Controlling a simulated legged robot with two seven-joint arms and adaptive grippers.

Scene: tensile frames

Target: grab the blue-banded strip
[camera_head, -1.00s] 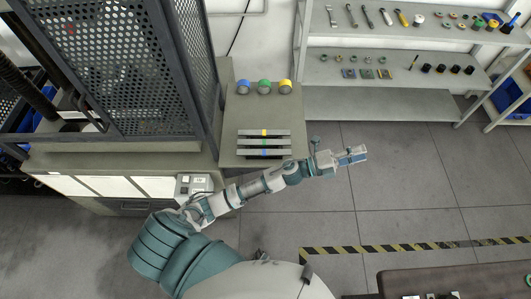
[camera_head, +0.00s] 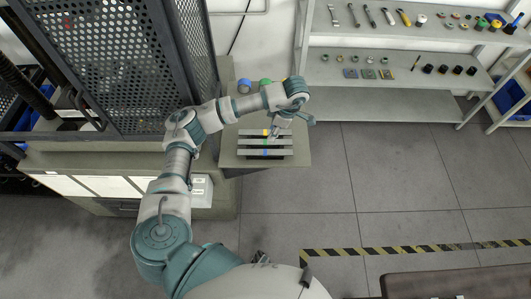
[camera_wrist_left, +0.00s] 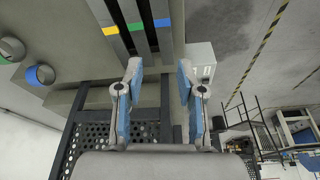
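The blue-banded strip (camera_head: 277,153) is a grey bar lying on the side table, nearest to me of three parallel strips. Its blue band shows in the left wrist view (camera_wrist_left: 162,22). The green-banded strip (camera_head: 246,143) and yellow-banded strip (camera_head: 247,132) lie behind it. My left gripper (camera_head: 275,133) points down over the strips and hides part of them. In the left wrist view its two fingers (camera_wrist_left: 158,68) are apart with nothing held. The blue-banded strip lies in line with the gap between them; I cannot tell the height. My right gripper is out of view.
Blue (camera_head: 244,86) and green (camera_head: 265,83) tape rolls stand at the back of the side table (camera_head: 232,112); my arm hides most of a yellow one. A perforated cage (camera_head: 110,65) rises close at left. Shelves (camera_head: 400,95) hold tools at right.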

